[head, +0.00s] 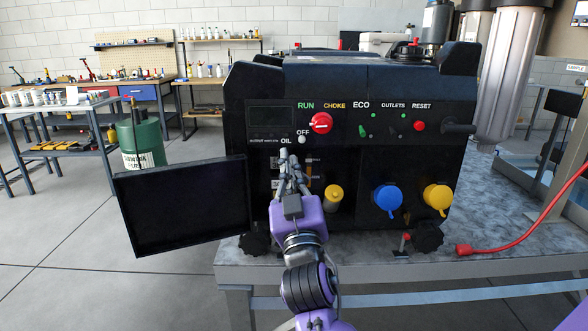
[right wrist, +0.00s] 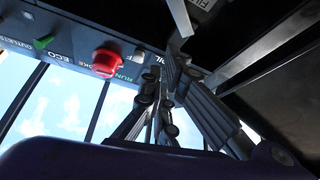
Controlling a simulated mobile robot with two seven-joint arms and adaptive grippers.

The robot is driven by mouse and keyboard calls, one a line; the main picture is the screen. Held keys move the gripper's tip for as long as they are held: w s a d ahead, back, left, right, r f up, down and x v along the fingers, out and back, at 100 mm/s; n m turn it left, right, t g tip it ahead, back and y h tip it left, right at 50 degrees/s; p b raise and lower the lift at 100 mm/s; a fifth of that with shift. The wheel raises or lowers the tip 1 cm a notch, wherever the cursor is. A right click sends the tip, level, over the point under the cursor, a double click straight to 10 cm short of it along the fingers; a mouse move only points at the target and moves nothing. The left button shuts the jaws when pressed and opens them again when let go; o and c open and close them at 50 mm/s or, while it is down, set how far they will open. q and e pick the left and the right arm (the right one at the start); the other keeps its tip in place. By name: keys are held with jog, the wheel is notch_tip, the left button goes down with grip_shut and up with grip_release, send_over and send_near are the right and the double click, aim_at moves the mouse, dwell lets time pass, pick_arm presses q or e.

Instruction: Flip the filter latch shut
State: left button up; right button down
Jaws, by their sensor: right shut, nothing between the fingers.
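The black generator (head: 350,85) stands on a table, its front facing me. Its hinged panel (head: 182,208) hangs open at the left, baring a dark compartment with small labels. My right gripper (head: 289,160) reaches up into the compartment opening, fingers shut and empty. In the right wrist view its fingers (right wrist: 165,100) are close together. A light grey lever-like piece (right wrist: 180,17) lies just beyond the fingertips, beside a partly cut-off label starting "FIL". It looks like the filter latch; contact cannot be told. In the head view my fingers hide that spot. My left gripper is not in view.
A red choke knob (head: 320,123) sits just above right of the gripper. A yellow-topped cylinder (head: 333,197), blue cap (head: 387,200) and yellow cap (head: 437,198) are to the right. A red cable (head: 500,247) lies on the tabletop (head: 500,210).

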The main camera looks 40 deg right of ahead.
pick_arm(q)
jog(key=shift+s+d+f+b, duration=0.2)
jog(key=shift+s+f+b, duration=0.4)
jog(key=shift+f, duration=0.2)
pick_arm(e)
jog(key=d+v, duration=0.1)
jog(key=v, duration=0.7)
jog(key=shift+s+f, duration=0.35)
jog(key=shift+f, duration=0.15)
